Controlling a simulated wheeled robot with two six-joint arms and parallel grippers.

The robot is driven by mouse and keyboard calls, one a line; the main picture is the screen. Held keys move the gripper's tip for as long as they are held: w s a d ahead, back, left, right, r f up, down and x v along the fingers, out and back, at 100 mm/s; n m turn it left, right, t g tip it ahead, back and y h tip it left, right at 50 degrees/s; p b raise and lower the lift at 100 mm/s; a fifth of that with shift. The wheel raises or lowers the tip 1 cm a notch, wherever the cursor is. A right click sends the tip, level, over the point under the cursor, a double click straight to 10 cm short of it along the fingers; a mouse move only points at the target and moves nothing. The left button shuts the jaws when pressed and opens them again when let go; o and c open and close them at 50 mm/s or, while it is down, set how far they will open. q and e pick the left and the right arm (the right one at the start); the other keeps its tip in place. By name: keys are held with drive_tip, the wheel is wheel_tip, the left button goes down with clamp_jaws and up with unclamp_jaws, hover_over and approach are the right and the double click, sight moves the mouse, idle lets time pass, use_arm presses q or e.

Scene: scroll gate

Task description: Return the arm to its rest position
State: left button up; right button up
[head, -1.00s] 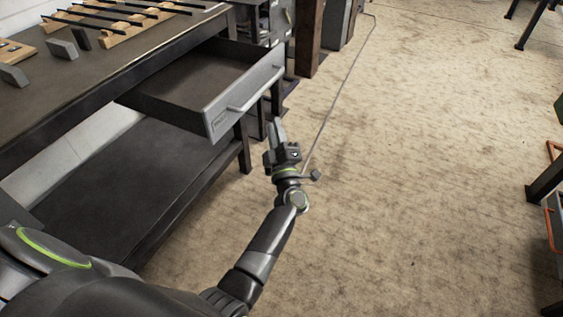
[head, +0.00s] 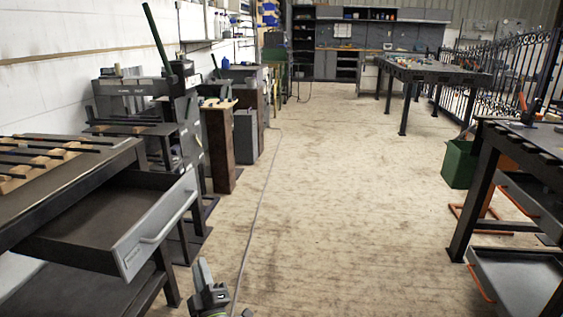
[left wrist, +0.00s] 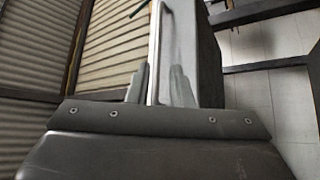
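My left gripper (head: 203,270) shows at the bottom of the head view, just right of the pulled-out drawer (head: 155,225). In the left wrist view its two fingers (left wrist: 159,85) stand apart, with a gap between them and nothing held. The grey drawer front, with its bar handle (head: 170,217), also shows beyond the fingers in the left wrist view (left wrist: 205,55). The gripper appears apart from the handle. The drawer looks empty. Most of my left arm is below the head view. My right gripper is not in view.
The dark workbench (head: 75,195) holding the drawer stands at left, with wooden blocks and dark bars (head: 40,150) on top. Machines and cabinets line the left wall. Another bench (head: 485,185) and a green bin (head: 459,163) stand at right.

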use_arm(q)
drive_tip(key=s+d+f+m+g+h, duration=0.3)
drive_tip(key=s+f+m+g+h, duration=0.4)
drive_tip(key=s+f+m+h, duration=0.8)
use_arm(e)
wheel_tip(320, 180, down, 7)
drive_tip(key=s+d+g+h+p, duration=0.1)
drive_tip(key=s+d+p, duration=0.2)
drive_tip(key=p, duration=0.9)
use_arm(q)
drive_tip(key=s+a+f+g+y+p, duration=0.1)
drive_tip(key=s+a+f+g+p, duration=0.2)
drive_tip(key=s, duration=0.9)
drive_tip(key=s+a+f+m+g+y+p, duration=0.1)
drive_tip(key=s+a+f+g+y+p, duration=0.1)
drive_tip(key=s+f, duration=0.5)
drive_tip(key=s+a+f+m+g+y+p, duration=0.1)
drive_tip(key=s+a+f+g+p, duration=0.3)
drive_tip(key=s, duration=1.4)
drive_tip(key=shift+s+a+f+g+y+p, duration=0.2)
drive_tip(key=shift+s+f+g+y+p, duration=0.15)
drive_tip(key=shift+f+g+p, duration=0.5)
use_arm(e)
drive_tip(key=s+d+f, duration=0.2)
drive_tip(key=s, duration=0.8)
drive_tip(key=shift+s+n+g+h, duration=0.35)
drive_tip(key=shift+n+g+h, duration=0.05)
